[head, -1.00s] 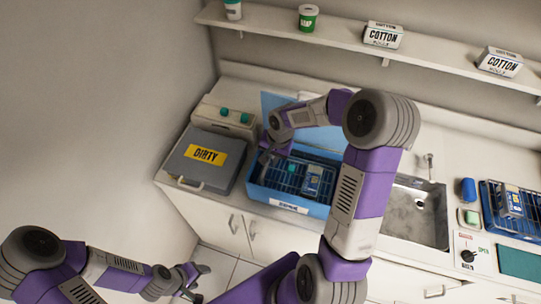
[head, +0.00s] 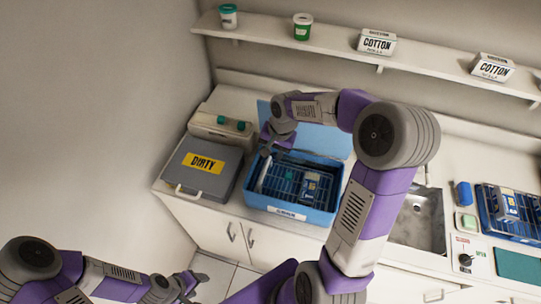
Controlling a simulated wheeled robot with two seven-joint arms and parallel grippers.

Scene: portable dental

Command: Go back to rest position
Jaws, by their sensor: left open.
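My left gripper (head: 188,287) is open and empty at the bottom left, low over the floor and in front of the counter. My right arm arches over the counter from the bottom. Its gripper (head: 272,147) is at the back left of the open blue bin (head: 292,209), pointing down. Its fingertips are small and partly lost against the bin, so I cannot tell if they are open or shut.
A grey case marked DIRTY (head: 218,184) stands left of the bin, with a beige box (head: 222,125) behind it. The sink (head: 421,215) is to the right, then a second blue rack (head: 512,222). A shelf (head: 340,50) with tubs and cotton boxes runs above.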

